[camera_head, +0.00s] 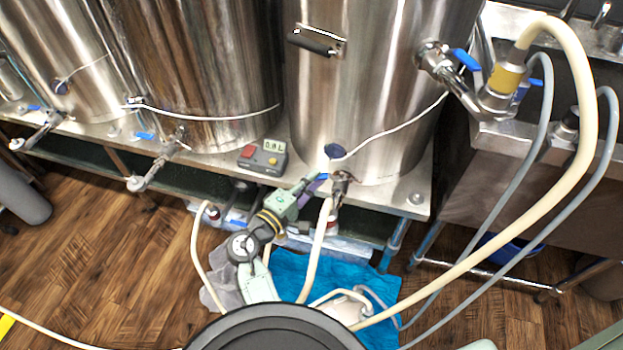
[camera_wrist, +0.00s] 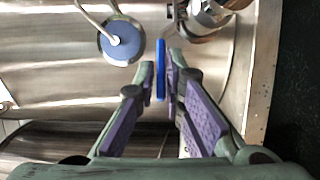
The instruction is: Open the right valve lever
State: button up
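The blue valve lever (camera_wrist: 161,68) is seen edge-on in the wrist view, below the steel valve fitting (camera_wrist: 207,14). My gripper (camera_wrist: 163,68) has its purple-padded fingers drawn in close on both sides of the lever and appears to pinch it. In the head view, my gripper (camera_head: 308,187) is at the low outlet valve (camera_head: 342,183) on the front of the right steel tank (camera_head: 375,100). There, the lever is mostly hidden by the fingers, with a bit of blue showing.
A small control box (camera_head: 262,158) stands left of my gripper. Pale hoses (camera_head: 315,255) hang near my arm, and a large hose (camera_head: 560,200) arcs at right. Another blue lever (camera_head: 466,60) is higher on the tank. A blue cloth (camera_head: 380,283) lies on the floor.

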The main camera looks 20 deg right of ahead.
jog(key=o, duration=0.4)
jog(key=shift+c, duration=0.2)
jog(key=v, duration=0.7)
jog(key=shift+s+a, duration=0.15)
jog(key=shift+a, duration=0.1)
jog(key=shift+c, duration=0.2)
